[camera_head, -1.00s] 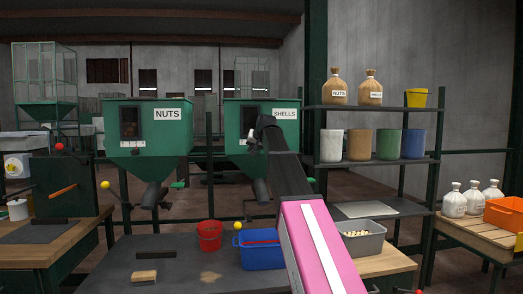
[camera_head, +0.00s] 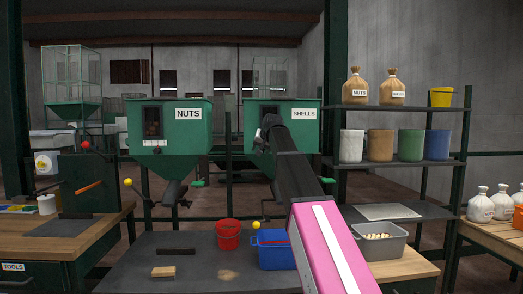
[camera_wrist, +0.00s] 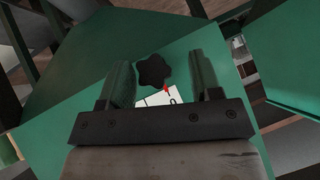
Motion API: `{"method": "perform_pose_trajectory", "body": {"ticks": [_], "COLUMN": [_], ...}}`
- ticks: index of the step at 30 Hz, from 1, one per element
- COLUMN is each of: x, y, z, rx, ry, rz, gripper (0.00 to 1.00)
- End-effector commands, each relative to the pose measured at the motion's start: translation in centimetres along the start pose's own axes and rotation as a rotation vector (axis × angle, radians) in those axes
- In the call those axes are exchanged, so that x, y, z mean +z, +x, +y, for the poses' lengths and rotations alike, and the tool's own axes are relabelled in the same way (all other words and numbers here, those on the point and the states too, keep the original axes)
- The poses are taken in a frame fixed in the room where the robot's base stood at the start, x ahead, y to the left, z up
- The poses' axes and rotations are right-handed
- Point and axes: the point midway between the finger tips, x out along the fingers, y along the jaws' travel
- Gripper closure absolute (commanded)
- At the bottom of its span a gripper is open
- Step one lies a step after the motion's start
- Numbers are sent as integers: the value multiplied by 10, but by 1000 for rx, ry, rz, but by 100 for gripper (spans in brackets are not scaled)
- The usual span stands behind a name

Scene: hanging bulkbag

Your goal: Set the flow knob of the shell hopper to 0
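The shell hopper (camera_head: 308,132) is a green box labelled SHELLS in the head view. Its green face (camera_wrist: 70,85) fills much of the wrist view. The flow knob (camera_wrist: 153,70) is black and lobed, with a red pointer (camera_wrist: 166,90) toward the lower right. Beside it is a partly hidden white dial plate (camera_wrist: 155,99); the pointer tip lies close to a dark 0-like mark. My gripper (camera_wrist: 162,76) is open, one finger on each side of the knob, with visible gaps. In the head view my arm covers the knob.
The NUTS hopper (camera_head: 172,130) hangs to the left. Below are a red bucket (camera_head: 228,237), a blue bin (camera_head: 272,256) and a grey bin (camera_head: 378,243). A shelf rack (camera_head: 405,166) with buckets and sacks stands to the right.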

Motion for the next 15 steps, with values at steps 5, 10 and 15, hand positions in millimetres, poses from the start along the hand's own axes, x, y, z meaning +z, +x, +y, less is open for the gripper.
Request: {"method": "perform_pose_trajectory", "body": {"ticks": [5,10,15], "x": [0,1,1], "y": [-9,-37,-70], "z": [1,1,0], "rx": [1,1,0], "ry": [0,0,0], "rz": [1,2,2], "gripper": [42,42,42]}}
